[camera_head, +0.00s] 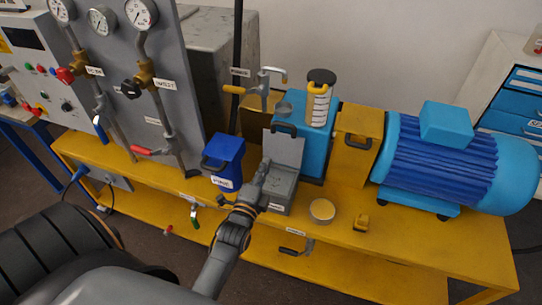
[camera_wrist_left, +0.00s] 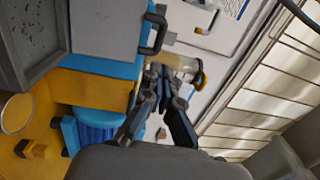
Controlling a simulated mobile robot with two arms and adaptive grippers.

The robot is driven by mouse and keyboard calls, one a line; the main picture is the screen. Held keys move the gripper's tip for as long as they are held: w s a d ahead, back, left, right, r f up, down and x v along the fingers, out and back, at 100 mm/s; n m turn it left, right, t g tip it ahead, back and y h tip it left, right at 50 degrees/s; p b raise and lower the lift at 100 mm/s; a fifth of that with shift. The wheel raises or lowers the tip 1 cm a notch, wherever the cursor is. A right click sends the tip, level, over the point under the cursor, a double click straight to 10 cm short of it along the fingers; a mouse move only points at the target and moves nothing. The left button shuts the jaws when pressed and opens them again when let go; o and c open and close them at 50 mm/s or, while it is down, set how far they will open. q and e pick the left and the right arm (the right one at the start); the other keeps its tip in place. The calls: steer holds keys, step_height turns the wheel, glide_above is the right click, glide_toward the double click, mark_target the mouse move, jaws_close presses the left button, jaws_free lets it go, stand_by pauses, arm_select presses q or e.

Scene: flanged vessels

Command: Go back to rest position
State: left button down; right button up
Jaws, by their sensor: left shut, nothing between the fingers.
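My left arm comes in from the lower left in the head view, and my left gripper (camera_head: 262,170) is shut and empty. Its fingertips appear in front of a grey box (camera_head: 281,194) with a raised lid, between a blue container (camera_head: 224,160) and the blue pump block (camera_head: 317,145). In the left wrist view the narrow fingers of the left gripper (camera_wrist_left: 158,74) come together in front of a clear cylinder with pale yellow contents (camera_wrist_left: 180,62); contact cannot be told. My right gripper is not in view.
A yellow bench (camera_head: 400,240) carries a blue motor (camera_head: 437,160), a round dish (camera_head: 321,211) and a small yellow fitting (camera_head: 361,222). A grey gauge panel (camera_head: 120,60) with valves stands at left. The bench front right is mostly clear.

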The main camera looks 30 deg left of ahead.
arm_select(q)
steer(key=s+d+f+n+g+h, duration=0.1)
steer(key=s+d+f+n+g, duration=0.2)
steer(key=f, duration=0.8)
steer(key=s+d+f+n+g+h, duration=0.1)
steer(key=s+d+f+g+h, duration=0.3)
steer(key=f, duration=0.6)
steer(key=s+d+f+n+g+y, duration=0.1)
steer(key=s+d+f+n+g, duration=0.1)
steer(key=s+f, duration=0.65)
steer(key=s+f+n+g, duration=0.2)
steer(key=s+f, duration=0.4)
steer(key=s, duration=0.3)
steer(key=s+f+n+g, duration=0.2)
steer(key=s+f, duration=0.4)
steer(key=s, duration=0.3)
steer(key=s+a+f+n+g, duration=0.1)
steer(key=s+f+n+g, duration=0.2)
steer(key=s+f, duration=0.3)
steer(key=s+g, duration=0.1)
steer(key=s, duration=0.2)
steer(key=shift+a+f, duration=0.1)
steer(key=shift+s, duration=0.1)
